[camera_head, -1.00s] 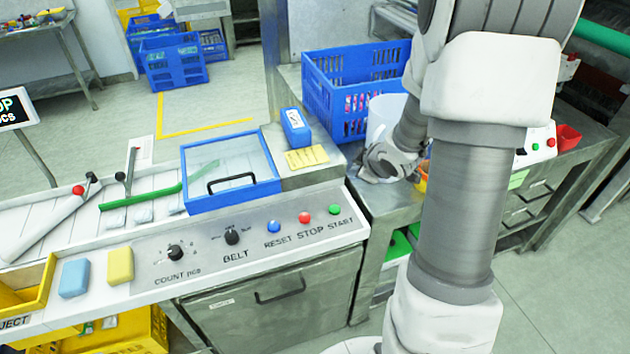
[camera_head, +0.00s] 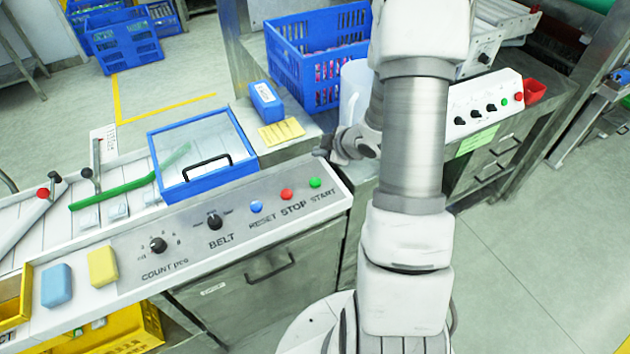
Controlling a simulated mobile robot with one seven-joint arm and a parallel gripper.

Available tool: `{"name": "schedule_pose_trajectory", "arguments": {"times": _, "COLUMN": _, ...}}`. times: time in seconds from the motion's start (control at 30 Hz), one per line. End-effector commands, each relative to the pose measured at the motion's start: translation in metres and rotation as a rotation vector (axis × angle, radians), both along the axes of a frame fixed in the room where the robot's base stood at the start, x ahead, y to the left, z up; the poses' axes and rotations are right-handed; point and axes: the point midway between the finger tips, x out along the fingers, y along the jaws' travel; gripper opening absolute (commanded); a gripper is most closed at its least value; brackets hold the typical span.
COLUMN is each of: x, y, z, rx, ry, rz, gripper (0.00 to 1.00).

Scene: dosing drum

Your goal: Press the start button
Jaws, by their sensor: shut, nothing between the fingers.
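The green START button (camera_head: 315,183) is at the right end of the sloped grey control panel (camera_head: 185,248), above its label. The red STOP button (camera_head: 286,194) and the blue RESET button (camera_head: 256,207) sit to its left. My gripper (camera_head: 322,153) is shut and empty, just above and beyond the START button in the picture, pointing left. It looks apart from the button, though the height between them is hard to judge. My arm hides what lies right of the panel's end.
A blue-framed clear lid (camera_head: 203,160) with a black handle is left of my gripper. A blue box (camera_head: 265,101) and yellow notes (camera_head: 281,133) lie behind. A white container (camera_head: 354,92) and a blue crate (camera_head: 318,60) stand farther back. A second panel (camera_head: 485,104) is at right.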

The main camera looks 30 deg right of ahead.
Motion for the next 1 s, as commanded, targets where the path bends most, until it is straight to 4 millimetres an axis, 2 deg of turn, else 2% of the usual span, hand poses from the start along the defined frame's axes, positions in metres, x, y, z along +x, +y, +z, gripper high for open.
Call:
{"name": "schedule_pose_trajectory", "arguments": {"times": 0.27, "x": 0.000, "y": 0.000, "z": -0.028, "rx": 0.000, "ry": 0.001, "rz": 0.000, "gripper": 0.00}}
{"name": "schedule_pose_trajectory", "arguments": {"times": 0.63, "x": 0.000, "y": 0.000, "z": -0.077, "rx": 0.000, "ry": 0.000, "rz": 0.000, "gripper": 0.00}}
{"name": "schedule_pose_trajectory", "arguments": {"times": 0.8, "x": 0.000, "y": 0.000, "z": -0.086, "rx": 0.000, "ry": 0.000, "rz": 0.000, "gripper": 0.00}}
{"name": "schedule_pose_trajectory", "arguments": {"times": 1.0, "x": 0.000, "y": 0.000, "z": -0.086, "rx": 0.000, "ry": 0.000, "rz": 0.000, "gripper": 0.00}}
